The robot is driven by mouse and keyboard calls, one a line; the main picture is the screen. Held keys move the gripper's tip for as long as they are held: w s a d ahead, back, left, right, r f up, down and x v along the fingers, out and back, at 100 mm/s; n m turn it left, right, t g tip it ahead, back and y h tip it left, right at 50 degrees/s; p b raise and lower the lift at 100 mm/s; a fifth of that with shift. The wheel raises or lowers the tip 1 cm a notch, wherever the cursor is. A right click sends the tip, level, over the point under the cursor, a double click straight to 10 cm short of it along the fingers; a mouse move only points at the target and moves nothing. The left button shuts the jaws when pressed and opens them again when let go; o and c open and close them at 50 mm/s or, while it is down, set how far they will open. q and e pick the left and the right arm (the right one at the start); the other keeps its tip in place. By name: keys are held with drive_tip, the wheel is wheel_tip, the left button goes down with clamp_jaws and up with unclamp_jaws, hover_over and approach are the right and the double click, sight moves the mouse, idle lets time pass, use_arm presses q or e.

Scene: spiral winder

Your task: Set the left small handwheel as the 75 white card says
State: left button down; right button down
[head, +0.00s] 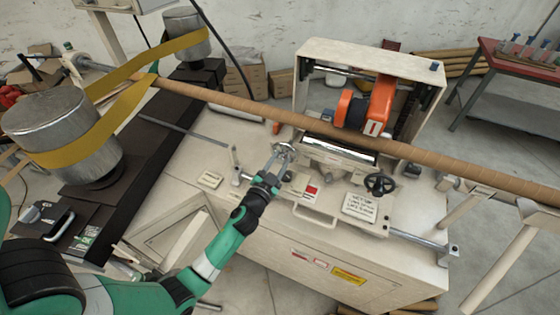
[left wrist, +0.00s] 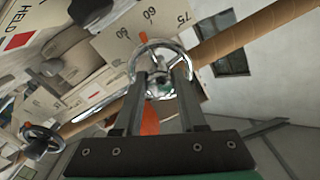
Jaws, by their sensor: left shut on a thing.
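The left small handwheel (head: 284,147) is a chrome ring on the winder's front left top. My left gripper (head: 278,157) is shut on it, reaching in from the lower left. In the left wrist view both fingers (left wrist: 160,82) are at the chrome handwheel (left wrist: 160,43), whose rim and hub show between and above the tips. My right gripper is not in view.
A black handwheel (head: 380,184) stands right of the chrome one. A long brown tube (head: 240,103) crosses above the machine, near an orange unit (head: 380,103). A small labelled card (head: 209,180) lies left of the gripper. A yellow belt (head: 110,120) runs around metal drums.

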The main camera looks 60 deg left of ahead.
use_arm(q)
drive_tip(key=m, duration=0.5)
drive_tip(key=shift+r+m, duration=0.1)
drive_tip(key=shift+m, duration=0.2)
drive_tip(key=shift+m+p, duration=0.45)
drive_tip(key=shift+m, duration=1.85)
drive_tip(key=shift+c, duration=2.3)
unclamp_jaws()
drive_tip(key=shift+s, duration=0.1)
drive_tip(key=b+v, duration=0.1)
drive_tip(key=v, duration=1)
drive_tip(key=shift+s+d, duration=0.15)
drive_tip(key=shift+s, duration=0.05)
